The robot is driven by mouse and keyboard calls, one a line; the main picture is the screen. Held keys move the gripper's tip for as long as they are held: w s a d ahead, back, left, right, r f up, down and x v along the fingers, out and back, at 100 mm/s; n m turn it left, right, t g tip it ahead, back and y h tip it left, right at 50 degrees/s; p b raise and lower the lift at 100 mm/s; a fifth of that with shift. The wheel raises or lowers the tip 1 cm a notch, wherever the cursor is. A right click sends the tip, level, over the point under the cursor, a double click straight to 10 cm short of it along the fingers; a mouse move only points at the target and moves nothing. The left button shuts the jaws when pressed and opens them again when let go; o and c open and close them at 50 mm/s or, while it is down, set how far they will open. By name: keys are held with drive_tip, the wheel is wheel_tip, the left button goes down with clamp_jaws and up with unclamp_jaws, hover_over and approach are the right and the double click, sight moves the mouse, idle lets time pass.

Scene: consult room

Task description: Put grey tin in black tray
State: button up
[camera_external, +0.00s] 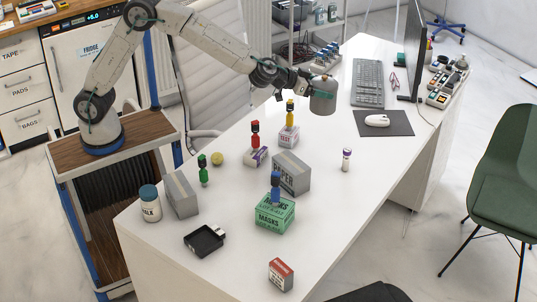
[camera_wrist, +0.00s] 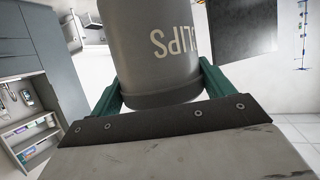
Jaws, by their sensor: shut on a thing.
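The grey tin (camera_external: 323,97) is held in the air above the far part of the white desk. The black tray (camera_external: 205,240) lies on the desk at the near left, well away from the gripper. The tray looks empty apart from a small white piece at its corner.
Between tin and tray stand grey boxes (camera_external: 292,172), a green masks box (camera_external: 274,216) with a blue figure (camera_external: 276,188), and red (camera_external: 255,135), yellow (camera_external: 290,116) and green (camera_external: 203,170) figures. A talc jar (camera_external: 150,204) is left of the tray. The desk's right front is mostly clear.

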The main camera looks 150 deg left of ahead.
drive_tip(key=w+d+m+t+h, duration=0.1)
drive_tip(key=w+d, duration=0.3)
drive_tip(key=d, duration=0.5)
drive_tip(key=w+d+m+t, duration=0.1)
drive_tip(key=w+d, duration=0.4)
drive_tip(key=d, duration=0.4)
drive_tip(key=w+d+m+t+h, duration=0.1)
drive_tip(key=w+d, duration=0.3)
drive_tip(key=d, duration=0.5)
drive_tip(key=d+m+t+h, duration=0.2)
drive_tip(key=d+m+t, duration=0.2)
drive_tip(key=d, duration=2.1)
wheel_tip(320, 180, down, 21)
drive_tip(key=shift+s+g+h, duration=0.2)
drive_tip(key=shift+g+h, duration=0.1)
drive_tip(key=shift+f, duration=0.15)
